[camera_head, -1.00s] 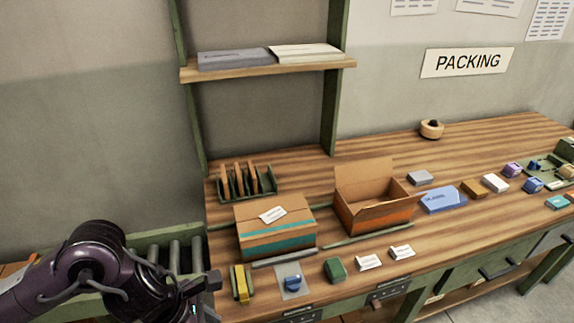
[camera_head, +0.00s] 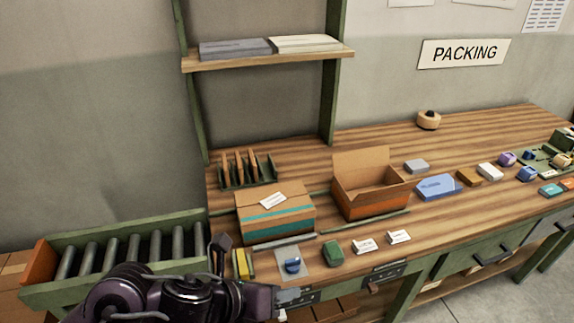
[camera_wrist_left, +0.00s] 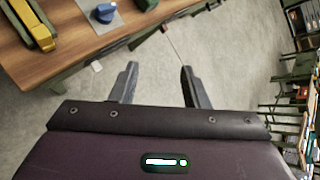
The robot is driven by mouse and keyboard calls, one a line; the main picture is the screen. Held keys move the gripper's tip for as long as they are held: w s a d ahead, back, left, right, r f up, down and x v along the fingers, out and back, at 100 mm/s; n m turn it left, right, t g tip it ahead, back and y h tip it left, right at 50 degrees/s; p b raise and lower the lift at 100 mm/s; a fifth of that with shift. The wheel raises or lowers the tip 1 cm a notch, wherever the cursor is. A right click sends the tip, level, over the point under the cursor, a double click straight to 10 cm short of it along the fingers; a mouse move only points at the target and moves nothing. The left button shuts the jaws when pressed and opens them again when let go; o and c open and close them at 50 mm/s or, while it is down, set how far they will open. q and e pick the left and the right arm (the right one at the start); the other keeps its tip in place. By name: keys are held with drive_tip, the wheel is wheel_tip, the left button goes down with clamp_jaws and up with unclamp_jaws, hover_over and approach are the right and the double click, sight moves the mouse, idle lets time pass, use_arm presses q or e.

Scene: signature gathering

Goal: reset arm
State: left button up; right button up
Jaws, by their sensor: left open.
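My left arm comes in at the lower left of the head view, and its gripper (camera_head: 290,298) is in front of the workbench (camera_head: 440,140) edge. In the left wrist view the two fingers of my left gripper (camera_wrist_left: 157,88) are apart with nothing between them, and the grey floor shows beyond. The gripper touches none of the items on the bench. My right gripper is in neither view.
A closed box (camera_head: 272,222) with a teal stripe and an open box (camera_head: 368,185) stand on the bench. A blue stamp (camera_head: 292,264), a green item (camera_head: 332,252) and two white cards lie near the front edge. A roller conveyor (camera_head: 120,250) is at the left.

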use_arm(q)
drive_tip(key=w+a+f+n+t+y, duration=0.1)
drive_tip(key=w+a+n+y, duration=0.2)
drive_tip(key=n, duration=0.8)
drive_tip(key=a+n+t+y, duration=0.2)
drive_tip(key=a+n, duration=0.3)
drive_tip(key=n, duration=0.6)
drive_tip(key=s+a+f+n+g+y, duration=0.3)
drive_tip(key=s+a+f+n+g, duration=0.45)
drive_tip(key=n, duration=0.75)
drive_tip(key=s+a+f+b, duration=0.1)
drive_tip(key=s+f, duration=0.1)
drive_tip(key=f, duration=1.3)
drive_tip(key=s+a+f, duration=0.1)
drive_tip(key=s+f, duration=0.1)
drive_tip(key=f, duration=1.3)
drive_tip(key=s+a+f, duration=0.1)
drive_tip(key=s+f, duration=0.9)
drive_tip(key=s+a+f, duration=0.2)
drive_tip(key=s+f, duration=0.7)
drive_tip(key=f, duration=0.1)
drive_tip(key=shift+s+a+f+m+g+b, duration=0.25)
drive_tip(key=shift+s+f+m+g+b, duration=0.1)
drive_tip(key=shift+b, duration=0.1)
